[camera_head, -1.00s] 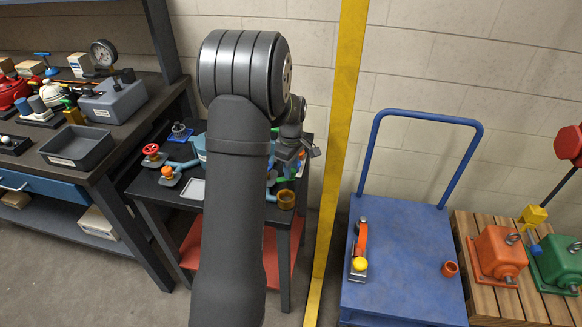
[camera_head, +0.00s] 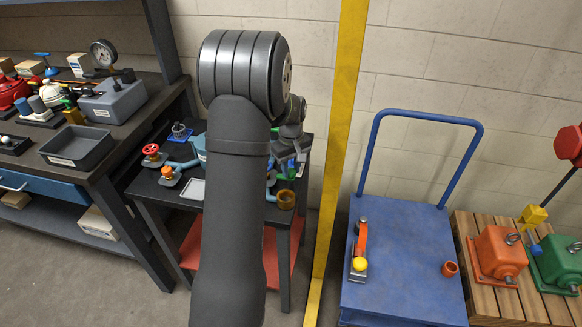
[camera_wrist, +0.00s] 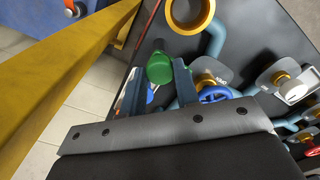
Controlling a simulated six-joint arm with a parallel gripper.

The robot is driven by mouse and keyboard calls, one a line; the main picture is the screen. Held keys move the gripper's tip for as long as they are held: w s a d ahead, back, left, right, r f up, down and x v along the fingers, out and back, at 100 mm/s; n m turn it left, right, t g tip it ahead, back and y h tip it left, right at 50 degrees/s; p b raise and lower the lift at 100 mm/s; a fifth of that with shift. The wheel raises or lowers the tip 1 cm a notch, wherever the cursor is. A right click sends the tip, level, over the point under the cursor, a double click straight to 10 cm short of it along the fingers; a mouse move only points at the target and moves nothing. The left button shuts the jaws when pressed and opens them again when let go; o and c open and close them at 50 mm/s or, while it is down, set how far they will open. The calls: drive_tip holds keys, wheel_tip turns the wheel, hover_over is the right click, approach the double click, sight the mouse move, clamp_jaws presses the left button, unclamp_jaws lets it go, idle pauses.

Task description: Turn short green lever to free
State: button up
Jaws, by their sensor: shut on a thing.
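In the wrist view, the rounded end of a green lever (camera_wrist: 159,68) shows between the tips of my gripper (camera_wrist: 158,82), which is shut on it. More green shows behind the right finger. The lever's base is hidden by the fingers. In the head view, my gripper (camera_head: 286,166) is low over the right part of the dark table, with green lever parts (camera_head: 285,172) at its tips. My own arm covers much of this table, so the lever's exact angle cannot be told there.
A brass ring (camera_wrist: 189,14), blue-grey pipes and a blue handwheel (camera_wrist: 215,94) are close to my gripper. A yellow post (camera_head: 338,150) stands just right of the table (camera_head: 150,205). A blue cart (camera_head: 400,270) stands farther right.

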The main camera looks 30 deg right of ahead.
sight(291, 171)
drive_tip(key=o, duration=1)
drive_tip(key=shift+c, duration=0.2)
wheel_tip(291, 171, up, 17)
drive_tip(key=shift+r, duration=0.15)
wheel_tip(291, 171, down, 17)
drive_tip(key=shift+f, duration=0.2)
idle(0.7)
drive_tip(key=shift+r, duration=0.15)
